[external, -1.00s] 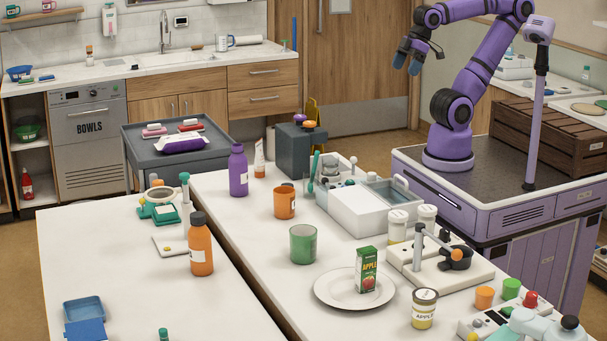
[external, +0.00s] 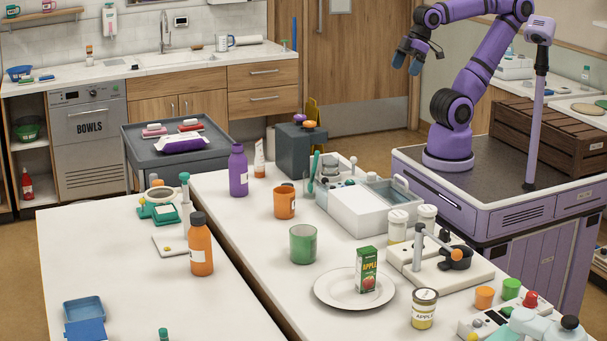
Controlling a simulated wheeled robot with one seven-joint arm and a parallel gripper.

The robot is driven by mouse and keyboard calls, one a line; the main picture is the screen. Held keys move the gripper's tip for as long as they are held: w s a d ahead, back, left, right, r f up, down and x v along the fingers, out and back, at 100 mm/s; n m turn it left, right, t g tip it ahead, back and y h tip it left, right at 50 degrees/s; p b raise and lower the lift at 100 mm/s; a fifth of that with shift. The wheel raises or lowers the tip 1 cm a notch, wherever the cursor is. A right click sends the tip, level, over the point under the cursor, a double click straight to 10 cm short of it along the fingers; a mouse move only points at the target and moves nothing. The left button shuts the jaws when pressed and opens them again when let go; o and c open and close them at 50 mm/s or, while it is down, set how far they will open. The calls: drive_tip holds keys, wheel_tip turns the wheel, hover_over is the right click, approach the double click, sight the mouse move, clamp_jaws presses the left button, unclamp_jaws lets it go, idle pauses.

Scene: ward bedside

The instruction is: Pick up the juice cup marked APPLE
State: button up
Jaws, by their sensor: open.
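A small green carton (external: 366,270) marked APPLE, with a red picture low on its front, stands upright on a white plate (external: 330,291) on the right-hand white table. A small round pot (external: 424,309) with a lid and a label reading APPLE stands right of and nearer than the plate, apart from it. My gripper (external: 407,56) is high at the upper right, in front of the door, well above and away from both. It is open and empty.
A green cup (external: 303,244), an orange mug (external: 285,203) and a purple bottle (external: 238,170) stand left of the plate. Behind the pot is a cream board (external: 415,275) with a lever device; small orange and green cups stand to its right.

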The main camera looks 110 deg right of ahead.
drive_tip(key=w+a+r+n, duration=0.3)
drive_tip(key=w+a+n, duration=0.2)
drive_tip(key=w, duration=0.4)
drive_tip(key=w+a+r+n, duration=0.2)
drive_tip(key=w+a+n, duration=0.3)
drive_tip(key=w, duration=0.4)
drive_tip(key=w+a+n, duration=0.5)
drive_tip(key=w+a, duration=0.2)
drive_tip(key=n, duration=2.3)
hover_over(426, 295)
drive_tip(key=s, duration=0.3)
wheel_tip(426, 295, down, 32)
drive_tip(key=shift+g+y, duration=0.4)
drive_tip(key=shift+y, duration=0.1)
drive_tip(key=x, duration=0.3)
drive_tip(key=d+x, duration=0.1)
drive_tip(key=x, duration=0.1)
drive_tip(key=shift+s+f, duration=0.2)
drive_tip(key=shift+s, duration=0.05)
drive_tip(key=x, duration=0.4)
drive_tip(key=shift+s+f, duration=0.2)
drive_tip(key=shift+f, duration=0.05)
drive_tip(key=shift+w+f, duration=0.25)
drive_tip(key=shift+f, duration=0.25)
drive_tip(key=c, duration=1.1)
